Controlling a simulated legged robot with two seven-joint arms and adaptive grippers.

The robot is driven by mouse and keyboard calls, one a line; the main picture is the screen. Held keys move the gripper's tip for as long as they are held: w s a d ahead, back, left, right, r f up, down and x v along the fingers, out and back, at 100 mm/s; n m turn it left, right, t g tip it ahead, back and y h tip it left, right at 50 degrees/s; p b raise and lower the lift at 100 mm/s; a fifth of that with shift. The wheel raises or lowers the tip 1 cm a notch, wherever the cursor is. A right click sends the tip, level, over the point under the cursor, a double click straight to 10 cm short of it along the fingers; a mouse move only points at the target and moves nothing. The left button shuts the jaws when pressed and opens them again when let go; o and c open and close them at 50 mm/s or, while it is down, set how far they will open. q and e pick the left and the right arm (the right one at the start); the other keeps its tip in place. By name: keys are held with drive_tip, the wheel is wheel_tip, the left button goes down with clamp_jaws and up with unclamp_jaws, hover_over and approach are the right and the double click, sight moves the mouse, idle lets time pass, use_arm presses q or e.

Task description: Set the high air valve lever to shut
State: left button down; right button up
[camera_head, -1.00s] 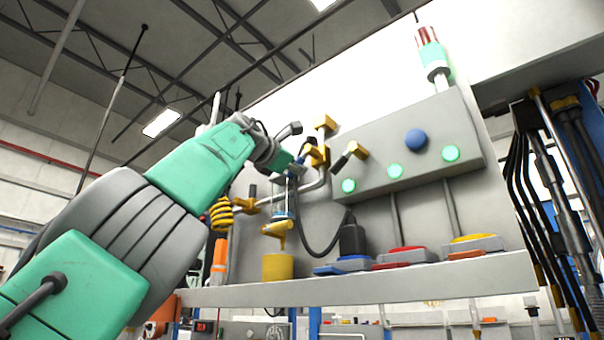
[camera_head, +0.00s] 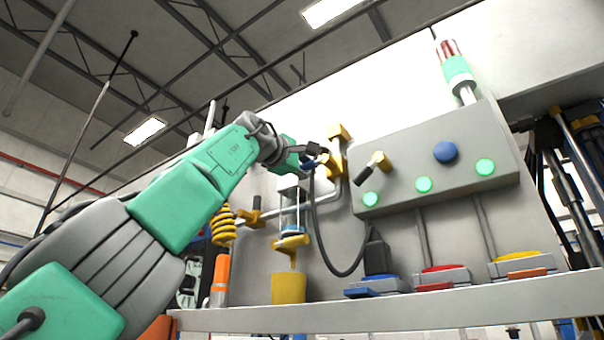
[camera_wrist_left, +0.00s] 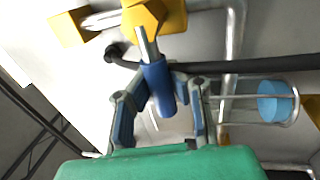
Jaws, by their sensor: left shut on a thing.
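The high air valve (camera_head: 336,164) is a yellow body on a grey pipe, left of the grey button panel; it also shows at the top of the left wrist view (camera_wrist_left: 155,16). Its lever has a metal stem and a blue handle (camera_wrist_left: 158,86), pointing down toward my gripper in the wrist view. My left gripper (camera_head: 318,154) is at this lever. In the left wrist view its two fingers (camera_wrist_left: 158,108) stand on either side of the blue handle, shut on it. In the head view the gripper hides most of the handle. My right gripper is not in view.
The grey panel (camera_head: 405,190) with lit green buttons and a blue knob is to the right. A black-handled yellow valve (camera_head: 380,161) sits close by. A black hose (camera_head: 325,240) hangs below my gripper.

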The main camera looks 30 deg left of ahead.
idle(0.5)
use_arm(q)
drive_tip(key=c, duration=1.4)
unclamp_jaws()
drive_tip(key=shift+c, duration=0.2)
drive_tip(key=shift+r, duration=0.1)
